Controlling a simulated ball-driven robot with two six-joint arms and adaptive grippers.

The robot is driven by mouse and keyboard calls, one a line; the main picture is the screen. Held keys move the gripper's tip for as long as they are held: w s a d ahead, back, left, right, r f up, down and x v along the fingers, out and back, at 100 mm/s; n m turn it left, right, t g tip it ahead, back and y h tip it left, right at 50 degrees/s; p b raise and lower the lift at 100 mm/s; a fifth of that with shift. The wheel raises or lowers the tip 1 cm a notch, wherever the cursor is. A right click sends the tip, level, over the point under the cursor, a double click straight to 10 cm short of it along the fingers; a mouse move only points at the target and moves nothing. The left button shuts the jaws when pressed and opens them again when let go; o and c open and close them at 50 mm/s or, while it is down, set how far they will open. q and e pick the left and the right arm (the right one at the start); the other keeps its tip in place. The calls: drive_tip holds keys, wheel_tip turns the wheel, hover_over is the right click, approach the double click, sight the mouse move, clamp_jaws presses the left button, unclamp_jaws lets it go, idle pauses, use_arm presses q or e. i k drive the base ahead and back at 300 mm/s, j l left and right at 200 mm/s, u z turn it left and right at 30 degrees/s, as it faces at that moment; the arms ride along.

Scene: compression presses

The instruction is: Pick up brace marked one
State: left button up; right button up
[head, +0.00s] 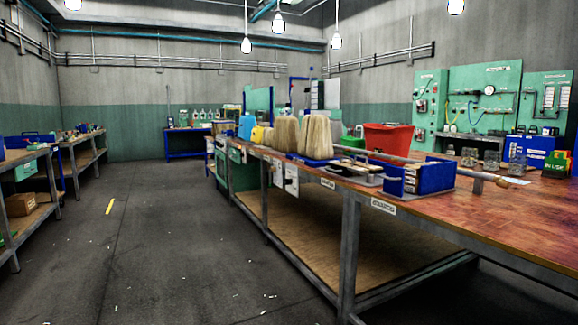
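I cannot make out a brace marked one in the head view; the labels are too small to read at this distance. A blue box with several small labelled pieces (418,180) stands at the front edge of the long wooden workbench (510,215). Flat grey and pale pieces (355,171) lie to its left. A long grey bar with a brown end (455,173) runs along the bench there, and part of it is behind the blue box. Neither of my grippers shows.
A red bin (388,138), tan sack-like bundles (318,135) and a blue container (246,128) stand on the bench. Glass jars (490,160) and a green "IN USE" box (556,165) are at right. The dark floor (150,240) between is open.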

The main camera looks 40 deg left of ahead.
sight(373, 169)
drive_tip(key=u, duration=0.9)
drive_tip(key=z, duration=2.2)
drive_tip(key=u, duration=2.15)
drive_tip(key=i+j+z, duration=0.1)
drive_tip(key=i+z, duration=0.15)
drive_tip(key=z, duration=0.15)
drive_tip(key=i+j+z, duration=0.15)
drive_tip(key=z, duration=0.25)
drive_tip(key=i, duration=0.1)
